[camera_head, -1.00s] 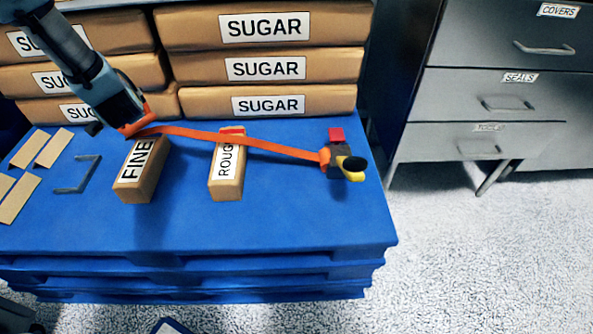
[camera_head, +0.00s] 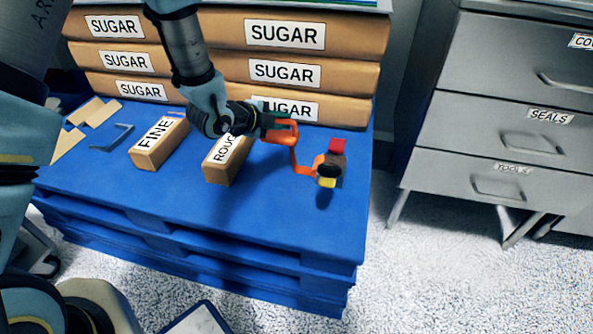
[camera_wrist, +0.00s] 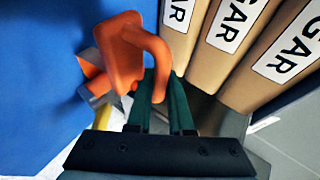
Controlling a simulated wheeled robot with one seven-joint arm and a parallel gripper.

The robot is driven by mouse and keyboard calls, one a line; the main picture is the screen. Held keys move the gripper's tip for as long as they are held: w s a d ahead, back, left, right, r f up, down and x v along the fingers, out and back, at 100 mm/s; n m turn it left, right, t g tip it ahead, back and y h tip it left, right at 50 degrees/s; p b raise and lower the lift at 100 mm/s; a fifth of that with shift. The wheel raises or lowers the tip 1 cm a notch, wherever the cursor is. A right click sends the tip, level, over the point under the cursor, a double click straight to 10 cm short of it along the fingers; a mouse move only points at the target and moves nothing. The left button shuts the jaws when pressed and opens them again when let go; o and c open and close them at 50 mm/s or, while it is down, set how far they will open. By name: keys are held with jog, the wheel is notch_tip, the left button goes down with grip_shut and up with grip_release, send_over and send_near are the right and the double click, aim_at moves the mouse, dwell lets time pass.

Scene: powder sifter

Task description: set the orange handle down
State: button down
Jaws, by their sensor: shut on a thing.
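The orange handle (camera_head: 284,137) is held in my gripper (camera_head: 275,127), above the blue pallet (camera_head: 285,210) near its right side. In the wrist view the orange handle (camera_wrist: 128,50) is a bent loop between the dark green fingers of my gripper (camera_wrist: 158,88). An orange strap (camera_head: 299,166) runs from the handle down to a small tool head (camera_head: 329,167) with red, dark and yellow parts. The tool head is by the pallet's right edge; I cannot tell exactly how it rests.
Stacked SUGAR bags (camera_head: 285,73) stand behind. Boxes marked FINE (camera_head: 160,143) and ROUGH (camera_head: 229,160) lie left of the handle. Flat cardboard pieces (camera_head: 90,111) and a grey bracket (camera_head: 111,138) are at far left. Grey drawers (camera_head: 480,130) stand right. The pallet's front is clear.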

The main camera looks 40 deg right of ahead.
aim_at(278, 139)
jog(key=f, duration=0.3)
jog(key=f+b, duration=0.1)
jog(key=f, duration=0.1)
jog(key=shift+s+f, duration=0.3)
jog(key=shift+f, duration=2.2)
jog(key=shift+f+b, duration=0.1)
jog(key=shift+b, duration=0.25)
jog(key=c, duration=0.8)
grip_release()
jog(key=shift+r, duration=0.2)
jog(key=p+v, duration=0.1)
jog(key=v, duration=1)
jog(key=shift+a+r, duration=0.15)
jog(key=shift+a, duration=0.25)
jog(key=shift+w, duration=0.15)
